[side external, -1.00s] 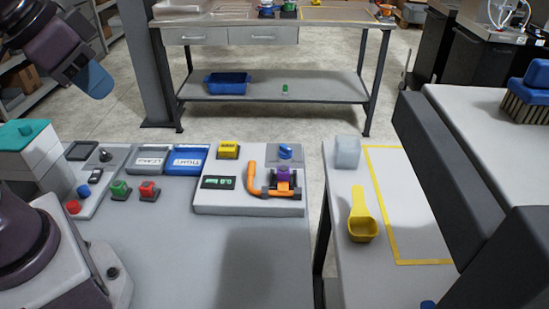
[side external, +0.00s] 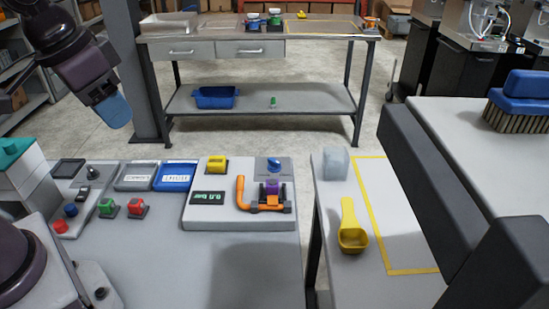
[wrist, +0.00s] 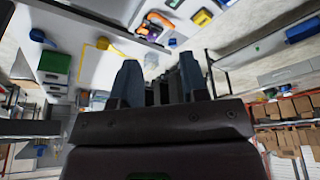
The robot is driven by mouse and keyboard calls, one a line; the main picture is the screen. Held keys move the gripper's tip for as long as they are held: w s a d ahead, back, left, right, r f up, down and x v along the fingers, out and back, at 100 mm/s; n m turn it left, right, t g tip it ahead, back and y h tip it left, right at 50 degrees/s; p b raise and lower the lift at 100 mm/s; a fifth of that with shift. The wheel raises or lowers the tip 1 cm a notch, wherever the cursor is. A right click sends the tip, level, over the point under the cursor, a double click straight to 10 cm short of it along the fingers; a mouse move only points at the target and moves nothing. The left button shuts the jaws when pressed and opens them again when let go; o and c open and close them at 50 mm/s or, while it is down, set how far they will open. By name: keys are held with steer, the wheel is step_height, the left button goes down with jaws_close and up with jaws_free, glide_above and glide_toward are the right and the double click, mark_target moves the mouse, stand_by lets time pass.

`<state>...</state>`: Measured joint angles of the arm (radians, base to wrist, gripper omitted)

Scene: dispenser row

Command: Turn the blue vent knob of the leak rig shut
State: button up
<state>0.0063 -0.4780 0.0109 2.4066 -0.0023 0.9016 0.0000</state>
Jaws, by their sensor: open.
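The leak rig (side external: 220,222) is a light grey plate on the near table. Its blue vent knob (side external: 273,164) sits at the back right. An orange pipe and clamp (side external: 268,208) hold a purple part (side external: 271,187) in front of the knob. A dark display (side external: 207,198) reads about 0.0 bar, and a yellow block (side external: 217,165) sits behind it. My gripper (side external: 115,110) hangs in the air at the upper left, well away from the knob. In the wrist view my gripper (wrist: 162,85) has two blue fingers apart with nothing between them.
A side table at right holds a clear cube (side external: 336,163) and yellow scoop (side external: 352,230). The near table's front is clear.

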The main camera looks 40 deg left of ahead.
steer(key=w+f+n+g, duration=0.1)
steer(key=w+f+n, duration=0.1)
steer(key=w, duration=0.6)
steer(key=w+f+n+g, duration=0.2)
steer(key=w+f, duration=0.1)
steer(key=w, duration=0.5)
steer(key=n, duration=1.4)
glide_above(275, 160)
step_height(275, 160, down, 11)
steer(key=shift+g, duration=0.3)
step_height(275, 160, down, 12)
steer(key=shift+r, duration=0.1)
steer(key=shift+c, duration=0.4)
jaws_close()
